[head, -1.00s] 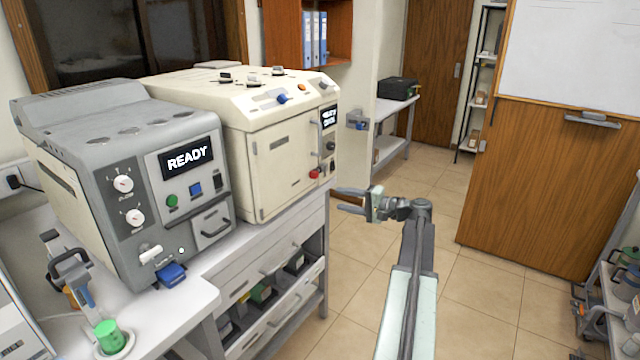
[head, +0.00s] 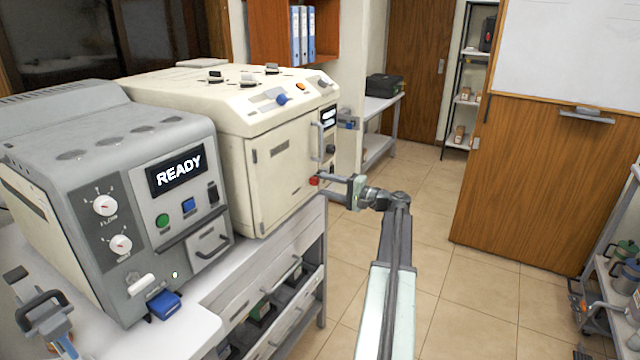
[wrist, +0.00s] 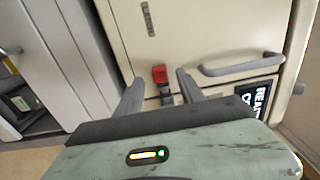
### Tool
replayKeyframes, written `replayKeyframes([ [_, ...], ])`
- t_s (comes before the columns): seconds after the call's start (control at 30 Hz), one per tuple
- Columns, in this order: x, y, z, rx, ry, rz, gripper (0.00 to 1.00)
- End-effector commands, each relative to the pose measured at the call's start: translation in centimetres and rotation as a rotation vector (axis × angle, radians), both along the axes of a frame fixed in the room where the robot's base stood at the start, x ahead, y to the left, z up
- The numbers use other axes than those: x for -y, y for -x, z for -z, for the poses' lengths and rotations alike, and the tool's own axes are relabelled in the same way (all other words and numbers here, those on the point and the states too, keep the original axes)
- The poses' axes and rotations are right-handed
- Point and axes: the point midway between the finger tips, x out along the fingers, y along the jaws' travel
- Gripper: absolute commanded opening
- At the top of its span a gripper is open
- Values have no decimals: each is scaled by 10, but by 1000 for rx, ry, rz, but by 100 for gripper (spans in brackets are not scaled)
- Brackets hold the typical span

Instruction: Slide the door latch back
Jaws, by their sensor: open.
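The cream machine's door (head: 285,170) is closed, with a grey vertical handle (head: 317,140). A small red latch knob (head: 313,181) sits low on the machine's front, by the door's right edge. In the wrist view the red latch (wrist: 160,74) has a dark lower part and shows between my two fingertips. My gripper (head: 326,188) is open and empty, close in front of the latch. Its fingers also show in the wrist view (wrist: 157,82), one on each side of the latch. I cannot tell whether either finger touches it.
A grey machine (head: 120,200) with a READY display stands left of the cream one. Both stand on a bench (head: 205,290) with drawers below. The handle in the wrist view (wrist: 240,65) lies just right of my fingers. Tiled floor (head: 435,290) is free to the right.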

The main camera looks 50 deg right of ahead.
Motion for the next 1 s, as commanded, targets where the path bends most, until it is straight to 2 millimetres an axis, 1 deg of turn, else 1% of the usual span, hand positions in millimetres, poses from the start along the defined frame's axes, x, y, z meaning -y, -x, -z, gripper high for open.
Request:
replayKeyframes([
  [0.03,-1,-9,0,0,0,-1,45],
  [0.1,-3,-18,0,0,0,1,45],
  [0.2,-5,-28,0,0,0,3,45],
  [0.3,-6,-31,0,0,0,4,45],
  [0.5,-6,-31,0,0,0,5,45],
  [0.53,-6,-31,0,0,0,5,40],
  [0.57,-5,-31,0,0,0,5,32],
  [0.6,-5,-31,0,0,0,5,20],
  [0.67,-5,-30,0,0,0,5,4],
  [0.7,-5,-30,0,0,0,5,0],
  [1.0,-5,-30,0,-1,0,5,0],
])
